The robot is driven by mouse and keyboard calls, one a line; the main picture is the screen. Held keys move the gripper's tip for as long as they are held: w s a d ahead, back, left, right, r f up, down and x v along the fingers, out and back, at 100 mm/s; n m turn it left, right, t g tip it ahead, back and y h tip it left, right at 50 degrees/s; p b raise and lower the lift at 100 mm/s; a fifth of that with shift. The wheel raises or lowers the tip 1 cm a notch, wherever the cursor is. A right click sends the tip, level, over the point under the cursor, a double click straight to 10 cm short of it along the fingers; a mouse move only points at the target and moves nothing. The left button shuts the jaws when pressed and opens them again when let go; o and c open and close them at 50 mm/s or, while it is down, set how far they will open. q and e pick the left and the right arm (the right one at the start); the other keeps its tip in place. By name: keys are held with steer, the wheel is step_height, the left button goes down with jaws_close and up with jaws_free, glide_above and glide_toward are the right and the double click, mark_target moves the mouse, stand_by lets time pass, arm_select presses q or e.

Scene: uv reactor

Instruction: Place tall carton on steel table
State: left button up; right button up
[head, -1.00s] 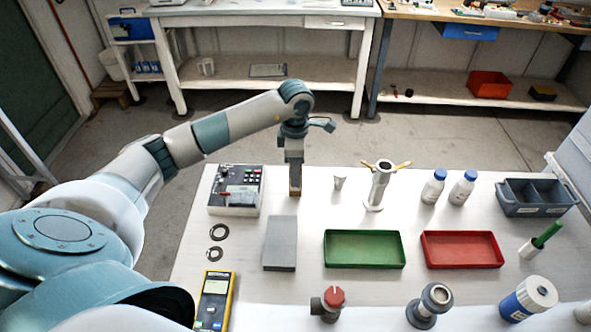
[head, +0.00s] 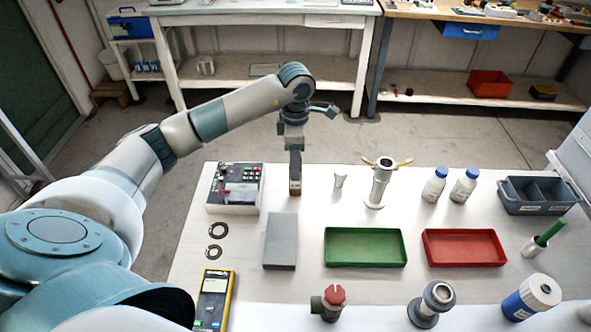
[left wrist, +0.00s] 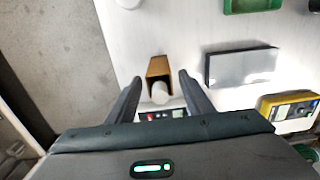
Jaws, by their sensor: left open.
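The tall carton is a small brown box (left wrist: 158,68) in the left wrist view, seen from above between and just past my left gripper's fingertips (left wrist: 160,84). A pale rounded shape overlaps its near side; I cannot tell what that is. In the head view only a brown sliver of the carton (head: 295,191) shows low behind my left gripper (head: 295,180), at the table's far left part. The gripper points down and its fingers stand apart, one on each side. Contact with the carton cannot be seen. The pale work table (head: 330,290) lies below. My right gripper is not in view.
A control box (head: 234,188) stands left of the gripper, and a small white cup (head: 340,180) and a metal stand (head: 379,183) to its right. A grey block (head: 280,241), green tray (head: 365,247) and red tray (head: 464,247) lie nearer. Benches stand behind, across open floor.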

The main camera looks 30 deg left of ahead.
arm_select(q)
step_height(320, 180, up, 8)
steer(key=b, duration=0.2)
steer(key=shift+b, duration=0.35)
steer(key=shift+r, duration=0.55)
